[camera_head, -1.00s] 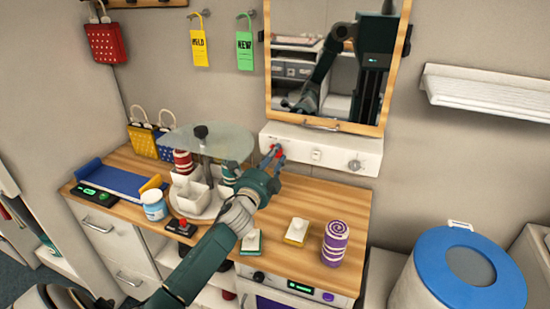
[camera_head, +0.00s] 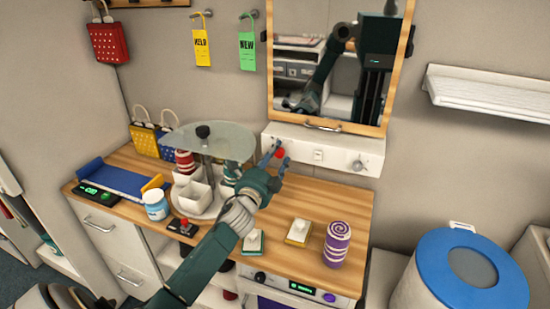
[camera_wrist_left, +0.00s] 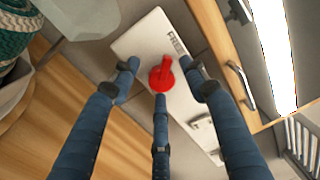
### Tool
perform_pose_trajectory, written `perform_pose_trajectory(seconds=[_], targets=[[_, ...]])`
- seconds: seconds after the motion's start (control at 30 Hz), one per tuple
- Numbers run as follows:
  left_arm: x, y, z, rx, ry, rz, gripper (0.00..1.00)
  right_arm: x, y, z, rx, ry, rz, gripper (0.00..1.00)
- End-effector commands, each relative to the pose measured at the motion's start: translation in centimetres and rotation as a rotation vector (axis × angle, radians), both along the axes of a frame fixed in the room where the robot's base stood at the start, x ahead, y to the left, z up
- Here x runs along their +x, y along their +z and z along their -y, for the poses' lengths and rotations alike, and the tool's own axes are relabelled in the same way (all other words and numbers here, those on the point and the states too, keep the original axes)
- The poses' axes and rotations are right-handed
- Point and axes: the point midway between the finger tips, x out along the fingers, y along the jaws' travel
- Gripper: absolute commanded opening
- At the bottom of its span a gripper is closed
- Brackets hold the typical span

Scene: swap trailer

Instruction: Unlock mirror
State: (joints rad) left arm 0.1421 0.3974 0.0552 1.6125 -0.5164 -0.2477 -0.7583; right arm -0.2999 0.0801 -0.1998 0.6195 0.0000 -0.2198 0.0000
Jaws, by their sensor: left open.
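The mirror (camera_head: 330,70) hangs on the wall in a light wooden frame, with a handle (camera_head: 322,125) at its lower edge. Below it is a white wall panel (camera_head: 340,157) with a red knob (camera_head: 279,153), a small switch and a round metal knob. My left gripper (camera_head: 276,160) is at the red knob, fingers spread. In the left wrist view the open left gripper (camera_wrist_left: 164,90) has the red knob (camera_wrist_left: 161,76) between its fingers; contact cannot be told. Partly readable lettering is on the white panel (camera_wrist_left: 140,45). My right gripper is not seen, except possibly in the mirror's reflection.
Left of my arm on the wooden counter (camera_head: 310,195) stands a round tiered stand with a glass top (camera_head: 225,145). A purple jar (camera_head: 337,243) and two small pads are to the right. A white shelf (camera_head: 485,95) is on the wall.

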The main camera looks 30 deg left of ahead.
Motion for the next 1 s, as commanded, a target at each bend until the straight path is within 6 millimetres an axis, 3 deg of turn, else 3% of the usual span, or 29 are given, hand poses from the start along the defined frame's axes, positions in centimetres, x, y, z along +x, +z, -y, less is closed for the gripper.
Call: perform_pose_trajectory(seconds=[0.17,0.63,0.8,1.0], targets=[[-1.2,-0.3,0.3,-0.001,-0.001,-0.003,0.45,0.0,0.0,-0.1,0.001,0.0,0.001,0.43],[-10.1,-0.6,2.3,-0.001,0.001,-0.002,0.45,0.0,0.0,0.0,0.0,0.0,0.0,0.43],[-11.5,-0.6,2.5,-0.001,0.001,-0.001,0.45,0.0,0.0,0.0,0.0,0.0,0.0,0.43],[-11.7,-0.5,2.6,-0.001,0.001,0.001,0.45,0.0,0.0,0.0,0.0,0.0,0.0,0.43]])
